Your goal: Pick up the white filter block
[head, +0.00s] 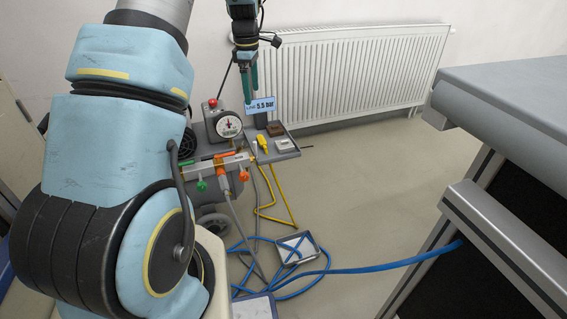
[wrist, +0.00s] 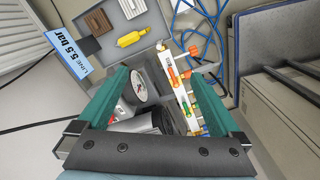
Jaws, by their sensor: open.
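The white filter block (head: 284,144) lies on a small grey shelf (head: 288,155) beside the compressor. In the wrist view the white block (wrist: 132,8) is at the top edge, partly cut off by the frame. My gripper (head: 250,90) is open and empty, above and behind the compressor in the head view. In the wrist view my gripper's two teal fingers (wrist: 162,75) stand wide apart, with the gauge and manifold below them. The white block is beyond the fingertips, up and to the left of them.
A brown block (head: 275,128) and a yellow fitting (head: 263,143) share the shelf. A "5.5 bar" sign (head: 261,105) stands at its back. The compressor gauge (head: 229,126) and a manifold with coloured valves (wrist: 188,100) are close by. Blue hose (head: 350,268) lies on the floor; a radiator (head: 345,75) is behind.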

